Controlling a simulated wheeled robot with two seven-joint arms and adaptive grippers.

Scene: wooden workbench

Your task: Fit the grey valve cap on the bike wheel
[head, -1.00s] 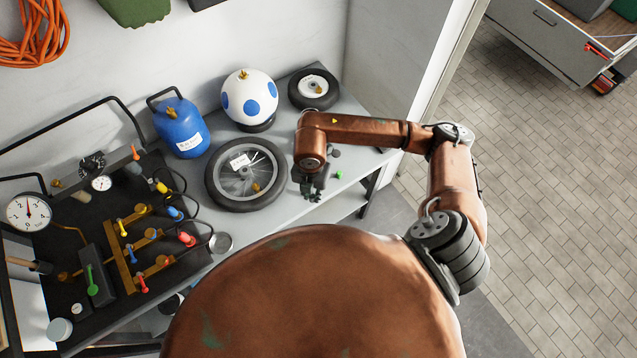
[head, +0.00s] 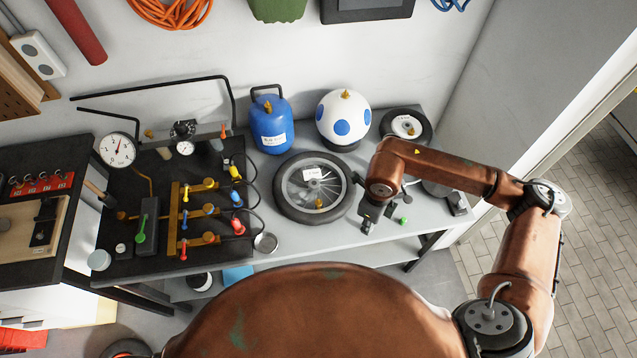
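The bike wheel (head: 289,203) lies flat on the grey bench, with a black tyre, spokes, a white label and a brass-coloured valve (head: 318,203) near its front inner rim. My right gripper (head: 367,224) points down just right of the wheel, over the bench's front part. It is small and dark here, so I cannot tell whether its fingers are open or hold anything. I cannot make out the grey valve cap for certain. A small green cap (head: 404,221) lies right of the gripper. My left gripper is not in view.
A blue tank (head: 271,128), a white ball with blue spots (head: 344,112) and a small wheel (head: 404,127) stand behind the bike wheel. A black panel with gauges and coloured valves (head: 160,200) fills the left. A small round dish (head: 265,243) sits at the front edge.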

